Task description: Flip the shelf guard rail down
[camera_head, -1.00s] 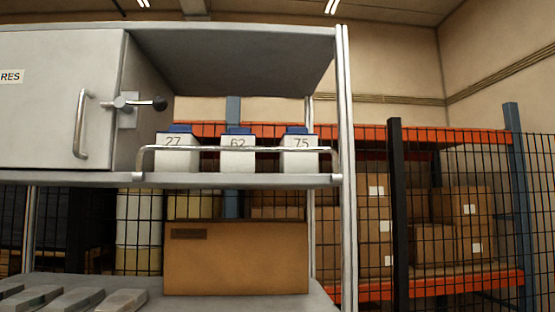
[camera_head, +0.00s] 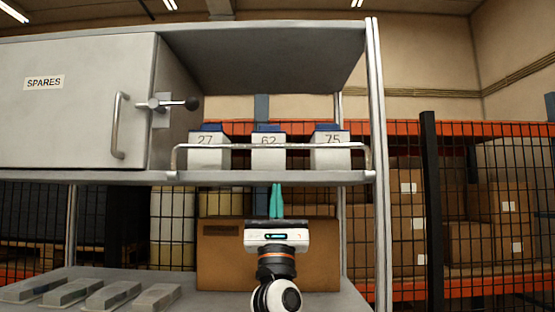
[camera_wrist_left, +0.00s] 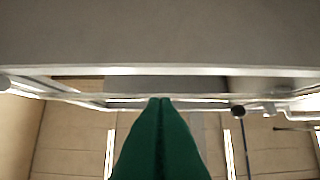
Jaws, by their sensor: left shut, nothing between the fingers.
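The guard rail (camera_head: 300,146) is a silver bar along the front edge of the upper shelf (camera_head: 240,177). It stands raised in front of three white boxes with blue tops, labelled 27 (camera_head: 207,150), 62 (camera_head: 268,153) and 75 (camera_head: 331,152). My left gripper (camera_head: 276,188) has green fingers pointing up, shut and empty, just below the shelf edge under box 62. In the left wrist view the shut green fingers (camera_wrist_left: 161,105) point toward a pale shelf edge (camera_wrist_left: 180,70). I cannot tell whether they touch it. My right gripper is not in view.
A closed grey SPARES cabinet (camera_head: 75,120) with a handle and a black-knobbed latch (camera_head: 190,104) is left of the boxes. A cardboard box (camera_head: 220,270) and several grey items (camera_head: 110,295) lie on the lower shelf. A post (camera_head: 379,200) bounds the right side.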

